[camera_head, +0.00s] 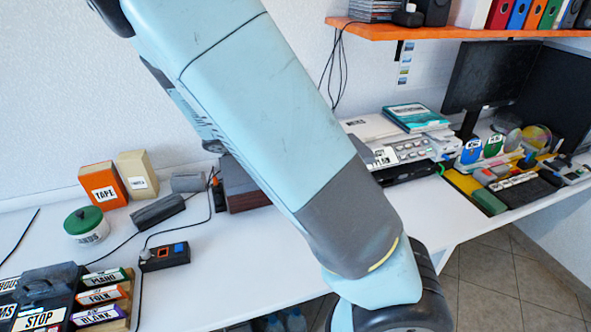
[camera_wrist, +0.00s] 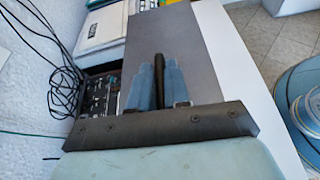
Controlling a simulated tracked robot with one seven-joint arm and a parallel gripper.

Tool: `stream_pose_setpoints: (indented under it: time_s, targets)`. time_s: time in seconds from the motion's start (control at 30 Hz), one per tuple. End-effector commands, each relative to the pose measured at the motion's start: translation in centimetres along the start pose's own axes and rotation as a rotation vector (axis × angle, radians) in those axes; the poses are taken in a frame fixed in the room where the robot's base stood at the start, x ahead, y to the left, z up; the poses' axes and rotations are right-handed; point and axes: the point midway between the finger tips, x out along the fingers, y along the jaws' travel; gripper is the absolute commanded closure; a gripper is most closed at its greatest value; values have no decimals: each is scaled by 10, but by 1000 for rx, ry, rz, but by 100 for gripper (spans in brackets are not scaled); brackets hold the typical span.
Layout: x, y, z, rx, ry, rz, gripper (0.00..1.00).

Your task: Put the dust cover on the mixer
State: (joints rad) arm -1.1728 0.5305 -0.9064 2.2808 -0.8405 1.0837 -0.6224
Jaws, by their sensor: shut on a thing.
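In the wrist view my gripper (camera_wrist: 158,72) is shut on the narrow black handle of a flat grey dust cover (camera_wrist: 203,65). The cover spreads beneath and beyond the fingers. A black mixer (camera_wrist: 96,101) with small knobs shows at the cover's left edge, partly hidden by the cover and my wrist. I cannot tell whether the cover touches the mixer or hangs above it. In the head view my arm hides my gripper, the cover and the mixer.
Black cables (camera_wrist: 62,88) lie along the wall beside the mixer. A white keypad device (camera_head: 405,152) stands on the desk (camera_head: 262,245). At left are a TAPE box (camera_head: 103,186), a green-lidded jar (camera_head: 86,226) and a switch box (camera_head: 164,257). An orange shelf (camera_head: 470,31) hangs above.

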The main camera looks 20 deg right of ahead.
Motion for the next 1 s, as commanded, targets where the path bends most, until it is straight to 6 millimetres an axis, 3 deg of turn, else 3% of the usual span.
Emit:
stream_pose_setpoints:
  time_s: [0.17,0.6,1.0]
  targets:
    - [3,17,-8,-3,-3,2,100]
    - [16,87,-44,-3,-3,4,100]
    - [34,122,-91,-5,-2,5,100]
